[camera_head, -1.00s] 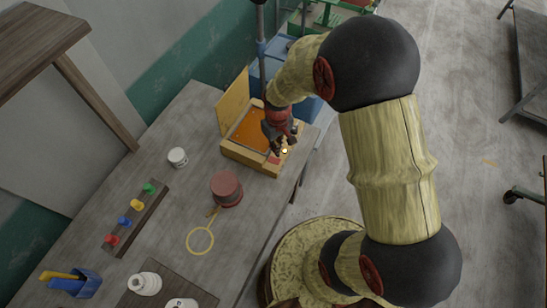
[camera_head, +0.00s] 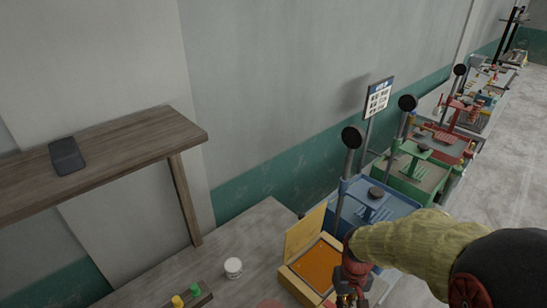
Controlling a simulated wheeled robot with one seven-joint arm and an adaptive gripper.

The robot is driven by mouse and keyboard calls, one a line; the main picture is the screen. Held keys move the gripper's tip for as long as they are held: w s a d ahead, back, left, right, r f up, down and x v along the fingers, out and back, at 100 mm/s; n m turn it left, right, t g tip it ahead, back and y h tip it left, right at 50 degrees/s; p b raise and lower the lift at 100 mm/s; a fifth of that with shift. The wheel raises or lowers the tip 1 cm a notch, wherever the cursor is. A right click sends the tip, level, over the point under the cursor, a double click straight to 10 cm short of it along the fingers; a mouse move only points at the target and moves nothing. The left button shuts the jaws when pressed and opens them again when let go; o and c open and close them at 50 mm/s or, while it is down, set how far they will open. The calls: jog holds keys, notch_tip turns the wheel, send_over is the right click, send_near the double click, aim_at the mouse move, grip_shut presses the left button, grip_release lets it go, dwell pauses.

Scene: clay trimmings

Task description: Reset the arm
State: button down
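My arm, in pale yellow-green sleeves with dark joints, comes in from the lower right. My gripper (camera_head: 346,299) points down at the bottom edge of the view, at the front right corner of the open wooden box (camera_head: 291,281). The box has a raised lid and an orange inside. The fingertips are small, dark and partly cut off by the picture edge, so whether they are open or shut does not show. I see nothing clearly held.
A white jar (camera_head: 233,268) and a rack with green and yellow pegs (camera_head: 190,299) stand on the grey table (camera_head: 245,232). A wooden shelf (camera_head: 110,155) bears a dark flat object (camera_head: 67,156). Blue (camera_head: 385,212) and green (camera_head: 415,172) stations stand behind the box.

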jog(key=s+a+r+t+b, duration=0.1)
jog(key=s+r+t+b, duration=0.5)
jog(key=s+r+b, duration=0.3)
notch_tip(320, 180, up, 4)
jog(key=b, duration=0.4)
jog(key=shift+s+f+m+t, duration=0.15)
jog(key=shift+f+m+t, duration=0.05)
jog(key=shift+m+t, duration=0.2)
jog(key=shift+r, duration=0.15)
jog(key=shift+a+p, duration=0.15)
jog(key=shift+p, duration=0.3)
